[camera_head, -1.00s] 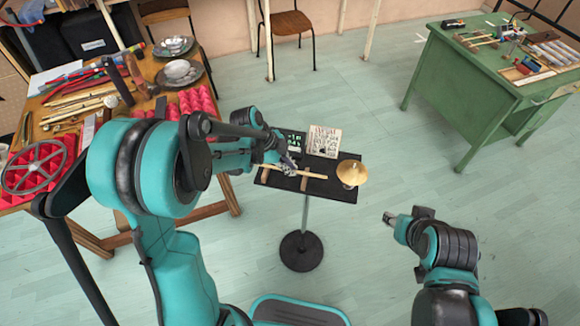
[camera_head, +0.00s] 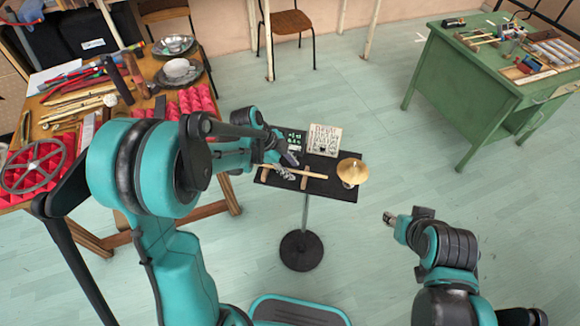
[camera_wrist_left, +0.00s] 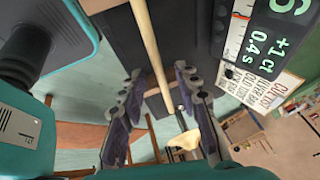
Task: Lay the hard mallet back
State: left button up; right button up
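The hard mallet, a pale wooden stick (camera_head: 312,174), lies across brown rests (camera_head: 304,183) on the small black stand (camera_head: 325,188). In the left wrist view the stick (camera_wrist_left: 148,40) runs between the separated fingers of my left gripper (camera_wrist_left: 157,105), with a gap on both sides. In the head view my left gripper (camera_head: 284,172) is open at the stick's left part, and partly covers it. The mallet's head cannot be made out. My right gripper (camera_head: 389,218) is apart from the stand, lower right; its finger opening is too small to judge.
A gold cymbal (camera_head: 352,171) sits at the stand's right end. A green display (camera_head: 295,139) and a printed card (camera_head: 324,139) stand along its back edge. A crowded wooden table (camera_head: 62,105) is at left and a green bench (camera_head: 470,80) at right.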

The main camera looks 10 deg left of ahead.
pick_arm(q)
jog(key=shift+r, duration=0.1)
jog(key=v, duration=1.1)
jog(key=shift+a+r, duration=0.2)
jog(key=shift+r, duration=0.15)
jog(key=shift+s, duration=0.1)
